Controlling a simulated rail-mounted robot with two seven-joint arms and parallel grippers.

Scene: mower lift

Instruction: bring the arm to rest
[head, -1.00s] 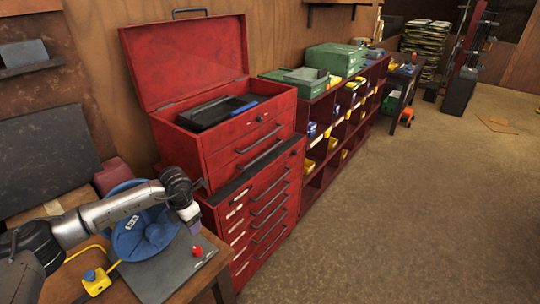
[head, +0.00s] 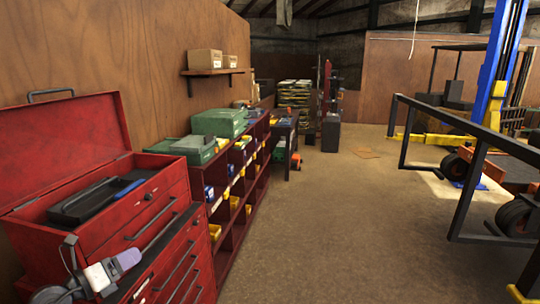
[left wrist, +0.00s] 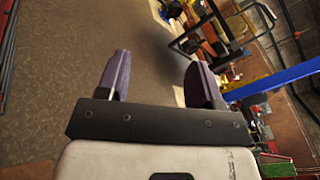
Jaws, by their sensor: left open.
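My left gripper (head: 130,259) shows at the lower left of the head view, with purple fingers and a pale body. It appears in front of the red tool chest (head: 85,146); how far apart they are I cannot tell. In the left wrist view the two purple fingers of this gripper (left wrist: 160,78) stand wide apart with nothing between them. Behind them are bare brown floor and, at the right, blurred equipment. Most of my left arm is outside the head view. My right gripper is not in view.
A shelf unit with bins (head: 228,240) runs along the left wall beyond the tool chest. Black rails (head: 475,190) and a lift with a blue post (head: 494,70) stand on the right. The brown floor (head: 340,230) between them is clear.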

